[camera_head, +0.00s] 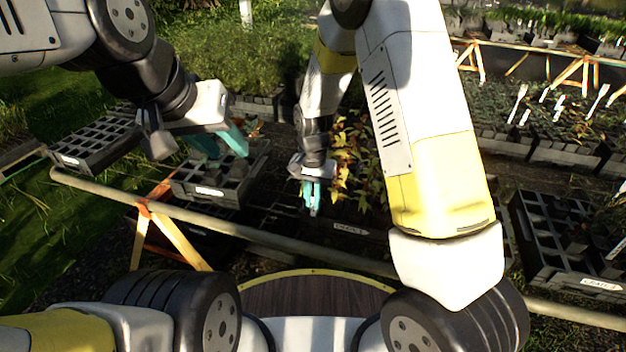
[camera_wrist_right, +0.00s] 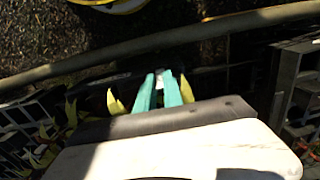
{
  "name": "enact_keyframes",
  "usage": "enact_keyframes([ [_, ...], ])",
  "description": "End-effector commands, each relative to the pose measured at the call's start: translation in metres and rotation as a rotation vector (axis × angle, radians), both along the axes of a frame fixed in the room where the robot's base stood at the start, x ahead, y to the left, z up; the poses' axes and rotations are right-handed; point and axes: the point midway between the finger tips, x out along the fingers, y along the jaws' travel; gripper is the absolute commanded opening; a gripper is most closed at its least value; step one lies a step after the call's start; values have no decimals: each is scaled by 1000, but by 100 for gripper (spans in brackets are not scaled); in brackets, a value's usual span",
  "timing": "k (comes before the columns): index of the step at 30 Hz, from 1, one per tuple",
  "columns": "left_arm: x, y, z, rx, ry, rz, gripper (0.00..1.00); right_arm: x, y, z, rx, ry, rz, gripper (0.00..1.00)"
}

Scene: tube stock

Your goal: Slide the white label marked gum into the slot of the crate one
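My right gripper (camera_head: 312,198) points down in front of the yellow-leaved plants, just left of the middle crate's front plate. Its teal fingers are close together. In the right wrist view a small pale piece (camera_wrist_right: 160,78) shows between the fingertips; it looks like the white label, but its marking cannot be read. The middle crate's front plate (camera_head: 350,228) seems to read "crate" with an unclear number. The slot cannot be made out. My left gripper (camera_head: 221,143) is over the dark crate (camera_head: 185,188) at the left; its teal fingers are apart and nothing shows between them.
Another celled crate (camera_head: 95,140) stands farther left, and one (camera_head: 572,262) at the right carries a white plate. A pale rail (camera_head: 280,235) runs along the front of the bench. Yellow-leaved plants (camera_head: 355,165) stand close beside my right gripper.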

Motion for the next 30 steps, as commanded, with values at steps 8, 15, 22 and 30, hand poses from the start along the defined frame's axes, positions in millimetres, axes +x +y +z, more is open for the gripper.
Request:
enact_keyframes([
  [8,0,0,0,0,0,0,36,0,0,0,0,0,0,37],
  [15,0,0,0,0,0,0,36,1,0,7,0,-2,0,37],
  [22,0,0,0,0,0,0,36,1,0,44,1,-3,1,37],
  [30,0,0,0,0,0,0,36,0,0,76,0,-1,1,37],
])
